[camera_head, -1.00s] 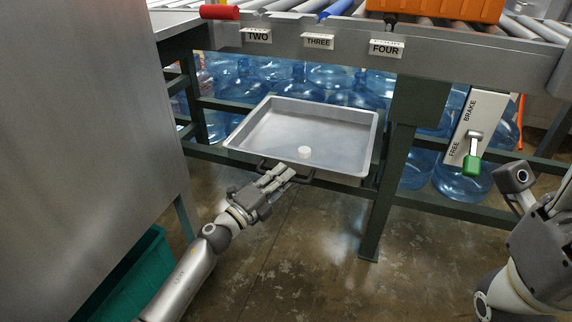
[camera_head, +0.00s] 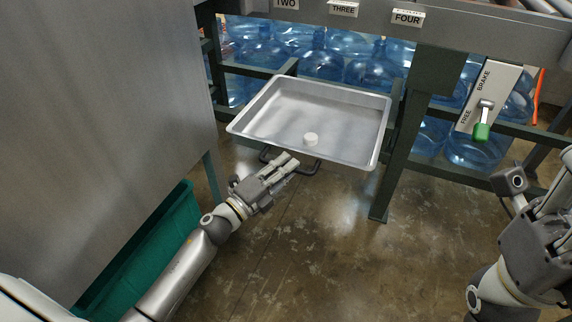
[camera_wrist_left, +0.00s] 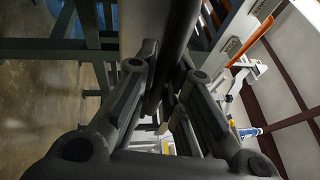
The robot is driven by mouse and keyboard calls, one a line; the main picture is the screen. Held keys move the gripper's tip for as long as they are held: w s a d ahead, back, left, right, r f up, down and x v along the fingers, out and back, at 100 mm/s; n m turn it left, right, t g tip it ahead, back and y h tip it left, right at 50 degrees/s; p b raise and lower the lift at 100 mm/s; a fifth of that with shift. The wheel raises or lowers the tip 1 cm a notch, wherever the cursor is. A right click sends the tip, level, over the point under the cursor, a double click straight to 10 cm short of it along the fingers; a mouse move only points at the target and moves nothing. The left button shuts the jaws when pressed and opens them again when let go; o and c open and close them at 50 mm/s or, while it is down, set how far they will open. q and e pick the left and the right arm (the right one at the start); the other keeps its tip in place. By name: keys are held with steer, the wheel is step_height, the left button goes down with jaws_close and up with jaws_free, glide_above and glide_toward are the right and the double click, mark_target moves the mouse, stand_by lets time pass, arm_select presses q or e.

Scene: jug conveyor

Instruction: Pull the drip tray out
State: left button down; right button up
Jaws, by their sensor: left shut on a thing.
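The drip tray (camera_head: 260,133) is a shallow grey metal pan under the conveyor frame, extending out over the floor in the head view. In the left wrist view the fingers (camera_wrist_left: 163,88) close around a dark bar. My right gripper is at the right edge of the head view, partly cut off, away from the tray; its fingertips do not show clearly.
Green frame legs (camera_head: 402,150) stand right of the tray. A brake lever with a green knob (camera_head: 481,132) hangs further right. Blue water jugs (camera_head: 375,73) stand behind. A grey cabinet (camera_head: 100,100) and green bin (camera_head: 150,245) are at left. The floor in front is clear.

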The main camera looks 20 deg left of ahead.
arm_select(q)
steer(key=c, duration=1.5)
jaws_free()
steer(key=v, duration=1.2)
steer(key=shift+a, duration=0.1)
